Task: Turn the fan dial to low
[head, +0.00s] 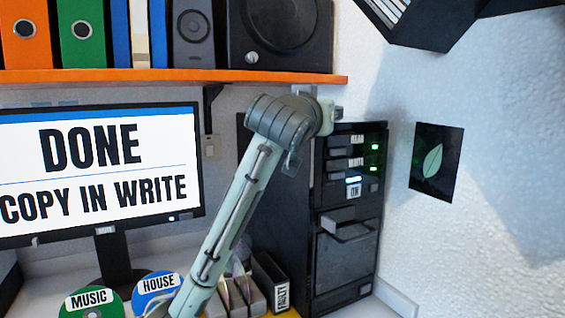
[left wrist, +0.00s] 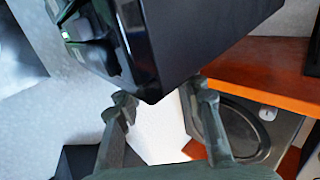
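A black box unit with a round grille (head: 285,28) stands on the orange shelf, cut off by the top of the head view. A pale round dial (head: 251,57) is at its lower left front; its setting is too small to read. The grille unit also shows in the left wrist view (left wrist: 235,130), with its dial (left wrist: 267,113) at right. My left arm rises below the shelf, its wrist in front of the black tower. In the left wrist view my left gripper (left wrist: 162,92) has its fingers apart with nothing between them. My right gripper is out of view.
The black tower (head: 350,240) with green lights stands close behind my wrist; its corner fills the top of the left wrist view. The orange shelf (head: 150,76) overhangs the monitor (head: 98,170). Discs, including MUSIC (head: 90,301), lie below. A dark bracketed unit (head: 430,18) hangs upper right.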

